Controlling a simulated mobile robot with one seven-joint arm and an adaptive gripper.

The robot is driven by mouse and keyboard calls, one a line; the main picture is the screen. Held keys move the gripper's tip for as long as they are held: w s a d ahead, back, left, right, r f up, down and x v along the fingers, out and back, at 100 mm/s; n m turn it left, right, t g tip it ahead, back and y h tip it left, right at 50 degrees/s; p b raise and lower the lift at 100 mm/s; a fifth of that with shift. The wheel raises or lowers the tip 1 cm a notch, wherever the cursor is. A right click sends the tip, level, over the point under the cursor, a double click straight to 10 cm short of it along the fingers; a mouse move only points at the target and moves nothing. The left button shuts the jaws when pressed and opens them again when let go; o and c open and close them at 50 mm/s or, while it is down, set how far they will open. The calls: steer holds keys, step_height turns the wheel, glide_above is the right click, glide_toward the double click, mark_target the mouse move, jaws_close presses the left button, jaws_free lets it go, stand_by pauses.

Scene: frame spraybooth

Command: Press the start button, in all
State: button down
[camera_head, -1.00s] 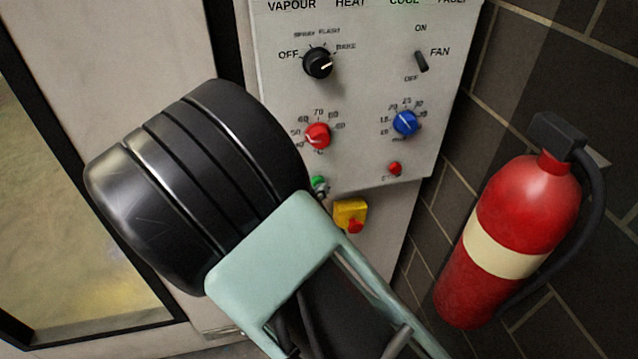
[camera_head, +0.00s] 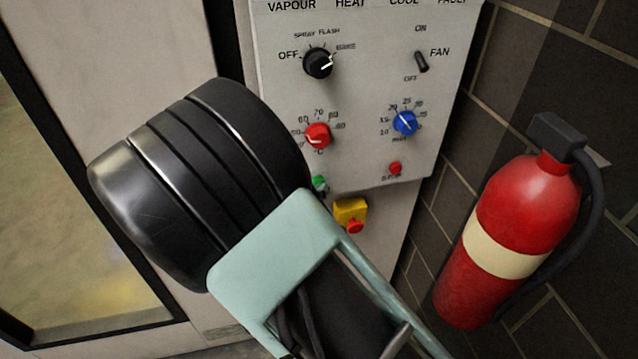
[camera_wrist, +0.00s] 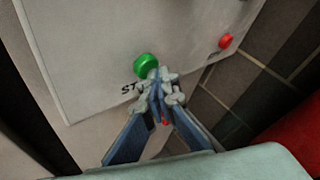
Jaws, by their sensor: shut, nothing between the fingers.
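The green start button (camera_wrist: 146,65) shows in the wrist view on the pale panel, with part of its label beside it. My gripper (camera_wrist: 157,76) is shut and empty. Its fingertips are right at the lower edge of the green button in the picture; I cannot tell whether they touch it. In the head view the green button (camera_head: 319,184) shows partly, low on the control panel (camera_head: 365,95), beside my arm. My gripper's fingers are hidden behind my arm there.
The panel has a black knob (camera_head: 318,63), a red dial (camera_head: 318,134), a blue dial (camera_head: 404,122), a fan switch (camera_head: 421,61) and a red button (camera_head: 395,168). A yellow box with a red button (camera_head: 351,214) is below. A fire extinguisher (camera_head: 515,235) hangs at right.

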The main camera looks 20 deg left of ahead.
steer(key=shift+s+d, duration=0.35)
steer(key=shift+s, duration=0.2)
steer(key=shift+s, duration=0.1)
steer(key=s+d, duration=0.1)
steer(key=s, duration=0.1)
steer(key=s+d, duration=0.1)
steer(key=s, duration=0.1)
steer(key=shift+d, duration=0.3)
stand_by(0.6)
